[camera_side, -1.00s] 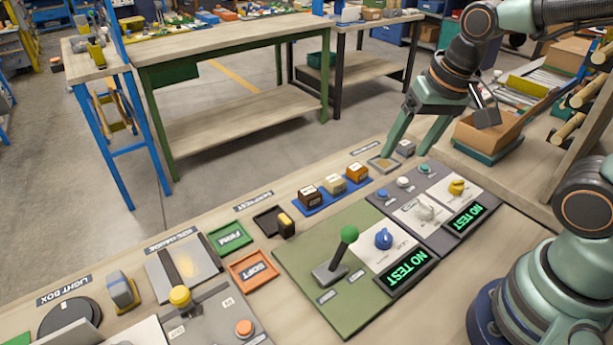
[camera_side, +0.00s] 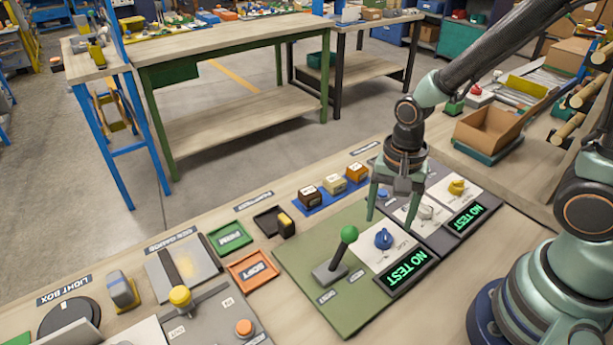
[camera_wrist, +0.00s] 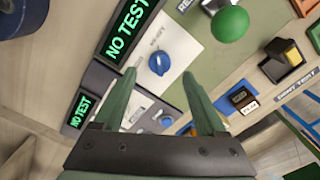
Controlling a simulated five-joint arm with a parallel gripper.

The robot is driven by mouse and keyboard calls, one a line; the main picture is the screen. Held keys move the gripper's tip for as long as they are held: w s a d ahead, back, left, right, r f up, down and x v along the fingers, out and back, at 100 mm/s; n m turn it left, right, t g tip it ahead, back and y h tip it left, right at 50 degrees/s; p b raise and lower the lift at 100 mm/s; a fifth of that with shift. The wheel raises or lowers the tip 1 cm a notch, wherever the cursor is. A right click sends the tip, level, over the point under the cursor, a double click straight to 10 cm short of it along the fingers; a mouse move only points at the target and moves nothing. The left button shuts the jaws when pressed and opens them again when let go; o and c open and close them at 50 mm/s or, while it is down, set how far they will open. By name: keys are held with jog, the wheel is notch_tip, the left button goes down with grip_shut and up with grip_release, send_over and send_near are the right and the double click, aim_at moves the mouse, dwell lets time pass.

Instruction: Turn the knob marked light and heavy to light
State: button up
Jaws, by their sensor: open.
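A blue knob (camera_side: 383,238) sits on a white plate beside the green lever panel. It also shows in the wrist view (camera_wrist: 159,64), between and beyond my fingertips. A pale grey knob (camera_side: 425,212) and a yellow knob (camera_side: 457,187) sit on plates further right. My gripper (camera_side: 390,220) points down, open and empty, above the panels just behind the blue knob. It also shows in the wrist view (camera_wrist: 158,76). I see no contact with any knob.
A green-balled lever (camera_side: 348,235) stands left of the blue knob. Two displays (camera_side: 407,273) read NO TEST in front of the knobs. A blue tray (camera_side: 330,200) with blocks lies behind. A cardboard box (camera_side: 488,128) stands at the back right.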

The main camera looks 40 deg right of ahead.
aim_at(385, 234)
jog(key=shift+f, duration=2.65)
grip_shut()
